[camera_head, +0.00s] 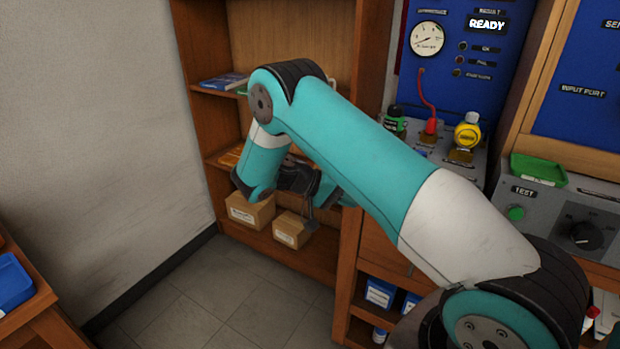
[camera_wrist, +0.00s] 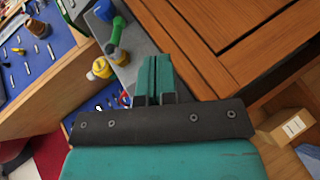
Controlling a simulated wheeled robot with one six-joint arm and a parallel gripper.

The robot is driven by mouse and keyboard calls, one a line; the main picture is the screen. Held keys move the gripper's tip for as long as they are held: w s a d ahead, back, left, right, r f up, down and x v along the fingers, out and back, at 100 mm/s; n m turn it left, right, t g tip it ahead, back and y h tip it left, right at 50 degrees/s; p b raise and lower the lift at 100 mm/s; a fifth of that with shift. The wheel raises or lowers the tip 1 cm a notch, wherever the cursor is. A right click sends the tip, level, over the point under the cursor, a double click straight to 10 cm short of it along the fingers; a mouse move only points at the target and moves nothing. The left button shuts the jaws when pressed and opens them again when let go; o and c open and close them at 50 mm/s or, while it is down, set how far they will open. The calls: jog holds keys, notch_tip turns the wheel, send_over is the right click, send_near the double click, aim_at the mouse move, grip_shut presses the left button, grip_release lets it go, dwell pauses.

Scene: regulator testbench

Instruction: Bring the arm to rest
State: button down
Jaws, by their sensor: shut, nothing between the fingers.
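My arm, teal and white, reaches across the head view from the lower right and bends down in front of a wooden shelf (camera_head: 282,250). My gripper (camera_wrist: 154,72) shows in the wrist view with its two teal fingers side by side and shut, with nothing between them. In the head view the gripper is partly hidden behind my forearm. In the wrist view, yellow and green regulators stand on a grey surface to the left of the fingers, apart from them.
The blue panel bears a gauge (camera_head: 427,39) and a display (camera_head: 487,24) reading READY. A yellow regulator (camera_head: 467,130) and a green tray (camera_head: 538,170) sit near it. Cardboard boxes (camera_head: 250,211) stand on the low shelf. The tiled floor (camera_head: 212,305) at lower left is clear.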

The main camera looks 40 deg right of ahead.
jog(key=s+a+r+n+t+y, duration=0.2)
jog(key=a+r+n+t+y, duration=0.5)
jog(key=a+r+n, duration=0.5)
jog(key=s+a+r+n+t+y+p, duration=0.1)
jog(key=s+a+r+y, duration=0.3)
jog(key=s+a, duration=0.5)
jog(key=a, duration=0.2)
jog(key=shift+s+a+r+n+y, duration=0.2)
jog(key=shift+a+r+n+y, duration=0.1)
jog(key=shift+r+n+y, duration=0.1)
jog(key=c, duration=1.4)
grip_release()
jog(key=s+a+r+n+y, duration=0.1)
jog(key=s, duration=0.2)
jog(key=s+a+r+n+y, duration=0.1)
jog(key=s+a, duration=0.1)
jog(key=s, duration=0.1)
jog(key=s+a+r+n+y, duration=0.1)
jog(key=s+a, duration=0.1)
jog(key=shift+s+a, duration=0.2)
jog(key=shift+s, duration=0.2)
jog(key=shift+c, duration=0.2)
jog(key=o, duration=0.3)
jog(key=shift+s+n, duration=0.15)
jog(key=shift+n, duration=0.15)
jog(key=shift+o, duration=0.3)
